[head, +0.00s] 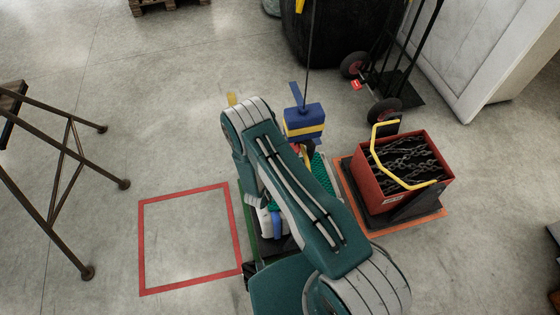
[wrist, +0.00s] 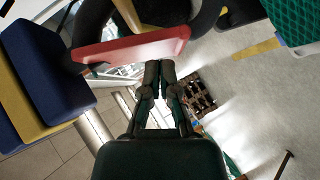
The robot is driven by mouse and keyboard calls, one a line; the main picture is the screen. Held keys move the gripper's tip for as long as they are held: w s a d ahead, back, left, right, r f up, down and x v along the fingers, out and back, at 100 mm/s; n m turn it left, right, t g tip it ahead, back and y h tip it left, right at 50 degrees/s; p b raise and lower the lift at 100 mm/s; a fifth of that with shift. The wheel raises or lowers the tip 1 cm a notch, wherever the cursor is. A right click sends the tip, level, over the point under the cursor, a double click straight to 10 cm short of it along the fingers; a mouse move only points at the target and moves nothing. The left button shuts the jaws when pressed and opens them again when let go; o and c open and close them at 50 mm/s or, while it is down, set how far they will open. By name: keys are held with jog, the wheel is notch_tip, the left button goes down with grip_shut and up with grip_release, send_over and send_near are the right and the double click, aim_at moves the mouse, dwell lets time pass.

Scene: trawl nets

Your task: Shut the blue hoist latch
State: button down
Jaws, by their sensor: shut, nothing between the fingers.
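The hoist block (head: 304,124), blue with a yellow band, hangs on a dark cable just beyond my arm in the head view. A flat blue bar (head: 296,95), which looks like the latch, stands up tilted at the block's upper left. In the wrist view the block (wrist: 45,75) fills the left side, close to the camera; I cannot pick out the latch there. My gripper (wrist: 159,68) is shut and empty, to the right of the block and apart from it in the picture. My arm hides the gripper in the head view.
A red slab (wrist: 130,48) crosses above my fingertips in the wrist view. A red crate of chains (head: 370,185) with a yellow handle stands right of my arm. A hand truck (head: 385,85) is behind it. The floor inside the red square outline (head: 142,245) is clear.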

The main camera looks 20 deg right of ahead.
jog(key=shift+d+f, duration=0.5)
dwell(0.6)
